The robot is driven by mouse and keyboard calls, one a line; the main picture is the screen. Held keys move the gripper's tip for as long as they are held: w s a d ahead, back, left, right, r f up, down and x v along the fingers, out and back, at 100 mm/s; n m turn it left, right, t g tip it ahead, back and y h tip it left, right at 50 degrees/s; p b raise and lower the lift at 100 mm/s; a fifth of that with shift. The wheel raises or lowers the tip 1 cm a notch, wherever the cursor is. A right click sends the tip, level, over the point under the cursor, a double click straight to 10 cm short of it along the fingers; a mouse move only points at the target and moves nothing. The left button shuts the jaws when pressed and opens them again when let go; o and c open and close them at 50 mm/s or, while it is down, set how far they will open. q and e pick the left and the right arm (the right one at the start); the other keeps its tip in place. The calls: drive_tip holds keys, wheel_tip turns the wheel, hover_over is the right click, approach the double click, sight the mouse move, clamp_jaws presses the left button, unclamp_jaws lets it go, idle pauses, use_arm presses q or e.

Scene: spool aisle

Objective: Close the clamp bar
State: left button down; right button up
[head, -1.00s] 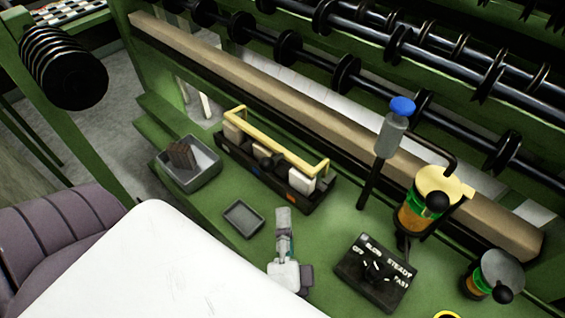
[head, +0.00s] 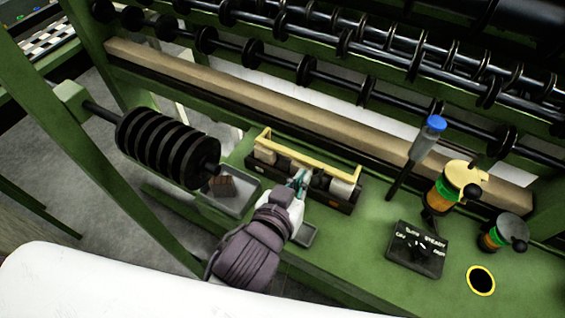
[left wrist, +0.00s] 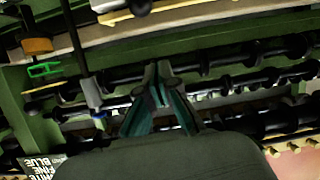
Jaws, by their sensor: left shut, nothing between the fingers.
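The clamp bar (head: 318,160) is a yellow bar with bent ends. It stands raised above a black rack (head: 345,205) holding pale blocks and dark round parts, in the middle of the head view. My left gripper (head: 299,178) is shut and empty. Its fingertips are at the front side of the bar, near its middle, over the rack. I cannot tell whether they touch the bar. In the left wrist view, the shut fingers (left wrist: 160,88) show against dark rollers, and I cannot make out the bar there. My right gripper is not in view.
A grey bin (head: 240,205) with a brown block is left of the rack. Black discs (head: 165,148) stick out at left.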

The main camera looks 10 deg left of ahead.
sight(315, 177)
use_arm(q)
drive_tip(key=w+d+f, duration=0.1)
drive_tip(key=w+f, duration=0.1)
drive_tip(key=w+d+f, duration=0.1)
drive_tip(key=w+f, duration=0.1)
drive_tip(key=w, duration=0.1)
drive_tip(key=w+d+f+p, duration=0.1)
drive_tip(key=w, duration=0.1)
drive_tip(key=shift+w+f, duration=0.25)
drive_tip(key=shift+f, duration=0.15)
drive_tip(key=shift+s+a+f, duration=0.1)
drive_tip(key=shift+s+f, duration=0.2)
drive_tip(key=shift+s, duration=0.2)
drive_tip(key=shift+f, duration=0.1)
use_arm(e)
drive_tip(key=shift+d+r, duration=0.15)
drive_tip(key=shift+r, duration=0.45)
